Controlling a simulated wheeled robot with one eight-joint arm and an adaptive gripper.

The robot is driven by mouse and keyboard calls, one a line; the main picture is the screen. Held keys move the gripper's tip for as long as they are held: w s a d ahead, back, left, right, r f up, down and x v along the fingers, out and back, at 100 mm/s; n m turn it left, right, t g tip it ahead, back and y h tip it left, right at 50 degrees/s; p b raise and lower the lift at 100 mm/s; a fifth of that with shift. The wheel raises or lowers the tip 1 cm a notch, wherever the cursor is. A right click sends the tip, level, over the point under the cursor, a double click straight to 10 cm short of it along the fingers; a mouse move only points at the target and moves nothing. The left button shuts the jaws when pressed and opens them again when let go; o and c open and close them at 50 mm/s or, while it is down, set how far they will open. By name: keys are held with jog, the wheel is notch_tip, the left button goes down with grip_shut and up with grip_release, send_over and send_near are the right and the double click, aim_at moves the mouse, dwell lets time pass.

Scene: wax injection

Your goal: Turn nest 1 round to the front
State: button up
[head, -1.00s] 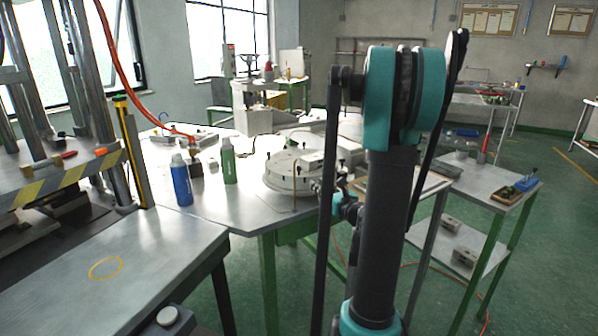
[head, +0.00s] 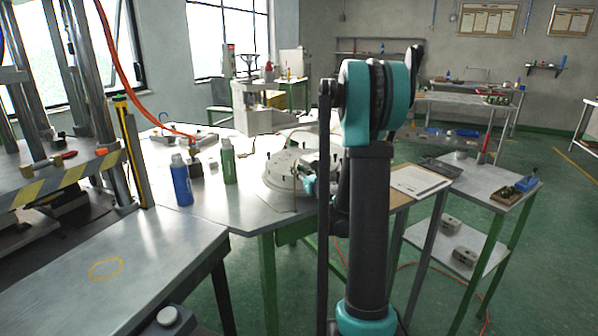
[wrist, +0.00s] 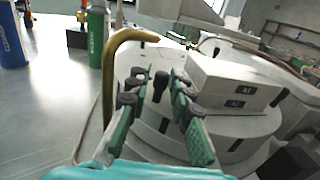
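The round pale turntable (head: 275,181) stands on the table, with several black upright pegs on it; my arm hides its right side. In the wrist view the turntable (wrist: 235,158) fills the middle and right. A pale block (wrist: 235,75) with labels that look like "A1" and "A3" sits on it. I cannot tell which nest is nest 1. My gripper (wrist: 160,76) is open at the turntable's near side, its fingers apart on either side of a black-topped peg (wrist: 160,84). I cannot tell whether they touch it. In the head view my gripper (head: 308,184) is partly hidden.
A brass-coloured bent tube (wrist: 108,85) rises close beside my left finger. A blue bottle (head: 181,184) and a green bottle (head: 228,163) stand left of the turntable. The table's front left (head: 225,208) is clear. A side table with a clipboard (head: 418,181) is at right.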

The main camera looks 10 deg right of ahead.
grip_shut()
jog(key=shift+d, duration=0.2)
dwell(0.3)
